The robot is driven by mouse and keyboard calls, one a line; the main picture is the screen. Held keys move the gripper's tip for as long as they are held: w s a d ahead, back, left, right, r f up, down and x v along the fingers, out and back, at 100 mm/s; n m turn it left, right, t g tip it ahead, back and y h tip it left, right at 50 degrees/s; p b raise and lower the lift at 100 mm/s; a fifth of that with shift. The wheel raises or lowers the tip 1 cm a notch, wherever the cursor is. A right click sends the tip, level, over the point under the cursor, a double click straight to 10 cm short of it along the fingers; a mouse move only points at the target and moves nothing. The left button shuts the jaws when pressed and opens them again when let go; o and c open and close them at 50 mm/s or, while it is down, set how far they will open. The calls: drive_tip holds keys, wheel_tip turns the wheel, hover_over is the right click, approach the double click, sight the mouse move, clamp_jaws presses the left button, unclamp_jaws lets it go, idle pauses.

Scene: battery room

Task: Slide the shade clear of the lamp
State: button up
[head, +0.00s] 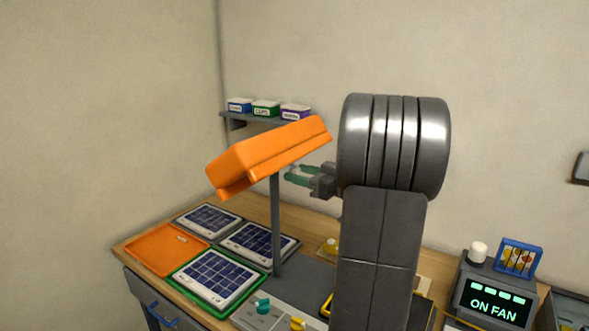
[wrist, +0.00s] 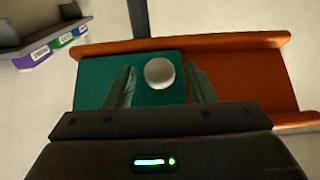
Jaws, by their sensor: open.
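The lamp is an orange, tilted head (head: 268,152) on a grey post (head: 276,225) in the head view. In the wrist view its orange housing (wrist: 245,82) spans the picture. A flat teal panel, which looks like the shade (wrist: 95,82), covers the left and middle part of the housing; the right part shows bare orange. A round white knob (wrist: 159,73) sits on the teal panel. My gripper (head: 291,173) is open just right of the lamp head. In the wrist view its green fingers stand either side of the knob, with gaps showing. The panel is hidden in the head view.
A wall shelf (head: 234,117) with three small labelled boxes is behind the lamp. Solar panels (head: 215,277) and an orange tray (head: 150,253) lie on the bench below. A display reading "ON FAN" (head: 497,303) and a blue rack (head: 520,257) stand at right.

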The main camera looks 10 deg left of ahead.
drive_tip(key=shift+x, duration=1.15)
drive_tip(key=shift+d, duration=0.1)
